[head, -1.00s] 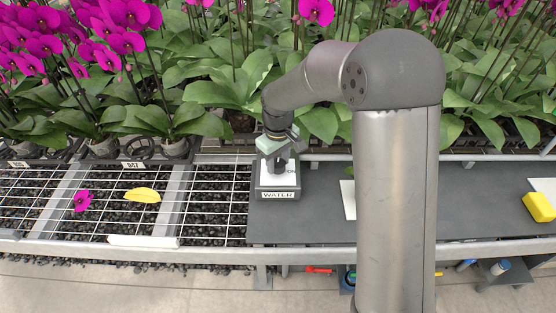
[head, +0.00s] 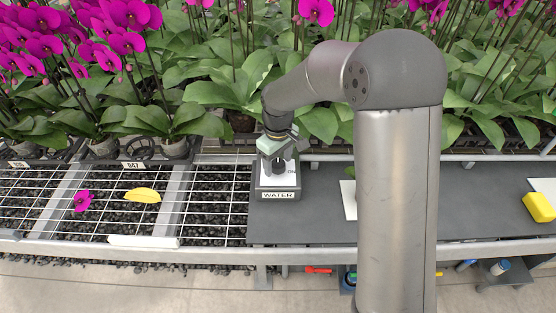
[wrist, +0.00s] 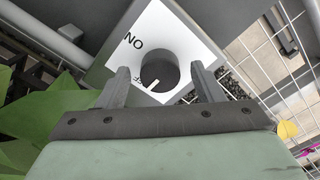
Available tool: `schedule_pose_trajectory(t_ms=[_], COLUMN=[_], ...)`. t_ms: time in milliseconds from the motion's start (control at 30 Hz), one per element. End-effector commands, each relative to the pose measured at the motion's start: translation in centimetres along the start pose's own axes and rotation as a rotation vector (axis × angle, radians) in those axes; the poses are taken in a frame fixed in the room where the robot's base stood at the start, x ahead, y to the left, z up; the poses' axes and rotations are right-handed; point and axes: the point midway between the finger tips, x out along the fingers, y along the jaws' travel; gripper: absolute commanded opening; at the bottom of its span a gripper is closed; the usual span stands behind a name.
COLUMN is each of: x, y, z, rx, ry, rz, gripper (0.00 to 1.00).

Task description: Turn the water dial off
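The water dial is a dark grey round knob (wrist: 158,68) on a white plate (wrist: 190,38) in the wrist view. Its white pointer line (wrist: 153,86) points toward the partly hidden OFF lettering, away from ON. My gripper (wrist: 162,78) is open, with one finger on each side of the knob and a small gap showing at each side. In the head view, my gripper (head: 278,165) is right over the grey WATER box (head: 262,192) and largely hides the knob.
The box stands at the left end of a dark bench (head: 320,215). A wire-mesh shelf (head: 215,205) with a yellow leaf (head: 142,195) and a fallen magenta flower (head: 82,201) lies left. Potted orchids crowd behind. A yellow sponge-like block (head: 539,207) lies far right.

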Motion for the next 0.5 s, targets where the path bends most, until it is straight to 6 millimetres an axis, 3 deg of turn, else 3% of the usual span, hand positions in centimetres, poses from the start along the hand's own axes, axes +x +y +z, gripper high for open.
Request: schedule_pose_trajectory(t_ms=[267,500], x=[-1.4,-6.6], y=[0.0,0.1], z=[0.0,0.0], rx=[0.001,0.002], ry=[0.001,0.004], rz=[0.001,0.003], gripper=[0.61,0.61])
